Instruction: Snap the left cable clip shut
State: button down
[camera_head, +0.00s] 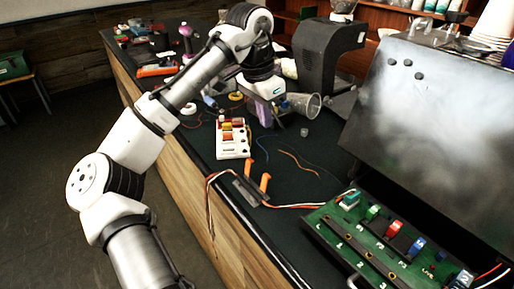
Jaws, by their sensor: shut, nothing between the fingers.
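Two orange cable clips show near the front edge of the counter, a left clip (249,169) and a right clip (265,182). Both orange flaps stand up at a tilt, so both look open. They rise from a dark grey base (246,194) beside a bundle of red, white and dark wires (211,190). How the wires sit inside the clips is too small to tell. My gripper (263,121) is shut and empty. It is above the counter, behind the clips in the picture and apart from them. Its fingertips are hard to make out.
A clear cup (303,105) lies right of my gripper. A green circuit board (380,240) and a large metal panel (440,120) fill the right. Loose wires (298,162) lie on the counter.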

aim_at(249, 167)
jog(key=shift+s+a+f, duration=0.1)
jog(key=shift+f, duration=0.05)
jog(key=f, duration=0.2)
jog(key=f+p, duration=0.1)
jog(key=f, duration=0.2)
jog(key=d+f, duration=0.1)
jog(key=f, duration=0.2)
jog(key=shift+w+d+f+p, duration=0.1)
jog(key=shift+w+f+p, duration=0.15)
jog(key=shift+w+p, duration=0.15)
jog(key=shift+s+a+f+p, duration=0.15)
jog(key=shift+s+a+p, duration=0.2)
jog(key=shift+a, duration=0.2)
jog(key=shift+s+a+f+p, duration=0.1)
jog(key=shift+s+a+p, duration=0.25)
jog(key=shift+a, duration=0.15)
jog(key=shift+s+a, duration=0.35)
jog(key=shift+a, duration=0.1)
